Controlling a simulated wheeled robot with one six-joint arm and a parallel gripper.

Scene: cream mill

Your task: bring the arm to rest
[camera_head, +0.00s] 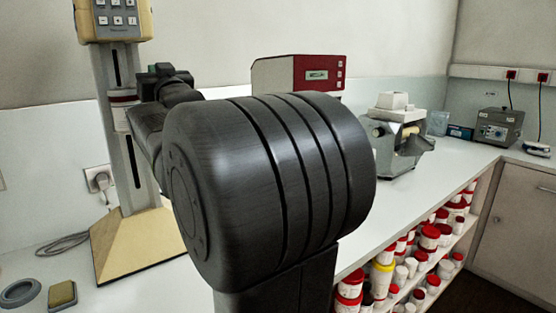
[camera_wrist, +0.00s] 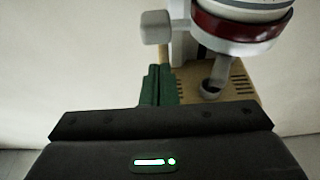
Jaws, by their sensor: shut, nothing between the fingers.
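My arm fills the middle of the head view. Its far end, with my gripper (camera_head: 164,70), is beside the upright column of the cream mill (camera_head: 113,130), partly hidden by my own links. In the wrist view, the green fingers of my gripper (camera_wrist: 158,84) are closed together with nothing between them. Beyond them are the mill's red and white round head (camera_wrist: 240,28), a grey knob (camera_wrist: 156,28) and a beige slotted part (camera_wrist: 240,92). I cannot tell whether the fingers touch the mill.
A red-fronted device (camera_head: 318,75) stands behind my arm. A grey machine (camera_head: 395,135) is right of it on the white counter (camera_head: 440,170). Red-lidded jars (camera_head: 430,238) fill the shelf below. A round grey dish (camera_head: 20,292) and a small yellowish block (camera_head: 62,295) lie at lower left.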

